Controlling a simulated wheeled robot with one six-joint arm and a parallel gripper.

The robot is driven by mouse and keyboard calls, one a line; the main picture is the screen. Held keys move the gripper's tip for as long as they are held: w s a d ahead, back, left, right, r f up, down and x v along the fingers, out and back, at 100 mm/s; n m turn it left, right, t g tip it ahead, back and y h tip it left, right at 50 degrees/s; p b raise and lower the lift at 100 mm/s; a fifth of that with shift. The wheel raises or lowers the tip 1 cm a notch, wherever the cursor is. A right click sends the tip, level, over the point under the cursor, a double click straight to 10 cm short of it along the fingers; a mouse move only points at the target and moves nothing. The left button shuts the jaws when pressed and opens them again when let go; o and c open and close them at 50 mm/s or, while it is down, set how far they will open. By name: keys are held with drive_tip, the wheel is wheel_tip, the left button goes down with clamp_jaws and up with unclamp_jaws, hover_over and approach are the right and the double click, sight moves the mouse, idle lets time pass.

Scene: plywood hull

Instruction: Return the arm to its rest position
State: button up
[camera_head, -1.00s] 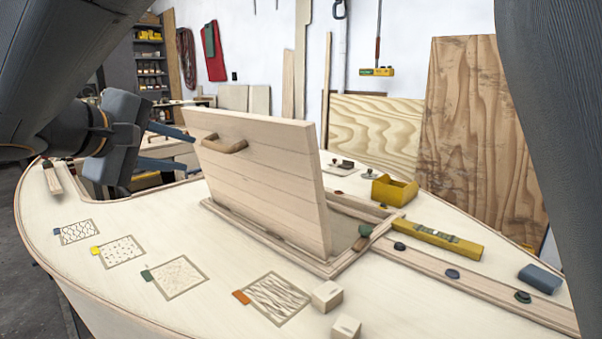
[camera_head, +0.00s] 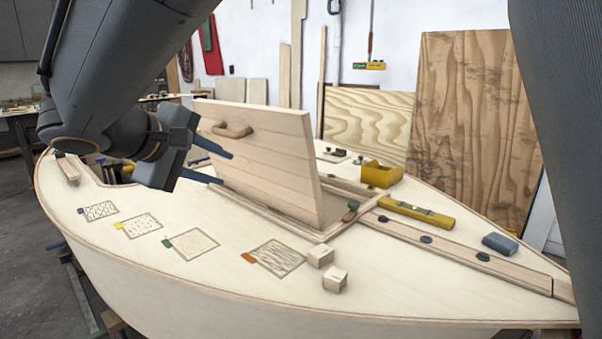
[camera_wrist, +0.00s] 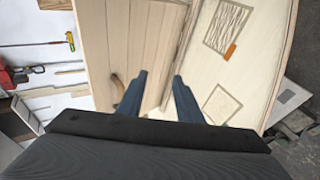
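My gripper (camera_head: 218,167) is at the left of the head view, above the deck and in front of the raised hatch lid. Its two blue fingers are spread apart with nothing between them. In the wrist view the open fingers (camera_wrist: 160,95) point toward the lid (camera_wrist: 128,40) and the deck. The hatch lid (camera_head: 262,160) stands open and tilted, with a wooden handle (camera_head: 232,131) on its face. The handle also shows beside a finger in the wrist view (camera_wrist: 118,84). I cannot tell whether the fingers touch the lid.
The pale deck (camera_head: 200,285) carries several marked squares and two wooden blocks (camera_head: 320,255). A yellow level (camera_head: 416,213), a yellow box (camera_head: 381,175) and a blue-grey block (camera_head: 499,244) lie to the right. A plywood sheet (camera_head: 470,120) leans behind.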

drive_tip(key=s+d+f+m+g+p, duration=0.25)
drive_tip(key=d+f, duration=0.25)
drive_tip(key=d, duration=0.6)
drive_tip(key=s+d+f+m+g+p, duration=0.15)
drive_tip(key=d+f+g, duration=0.3)
drive_tip(key=d, duration=0.55)
drive_tip(key=s+d+f+m+g+y+p, duration=0.1)
drive_tip(key=s+d+f+m+y+p, duration=0.1)
drive_tip(key=s+d, duration=0.5)
drive_tip(key=s+d+f+m+g+y+p, duration=0.2)
drive_tip(key=s+d+f+m+y+p, duration=0.1)
drive_tip(key=s+d+m, duration=0.3)
drive_tip(key=s+d+f+p, duration=0.1)
drive_tip(key=s, duration=0.1)
drive_tip(key=shift+s+d+g, duration=0.3)
drive_tip(key=shift+s+d, duration=0.05)
drive_tip(key=shift+d, duration=0.05)
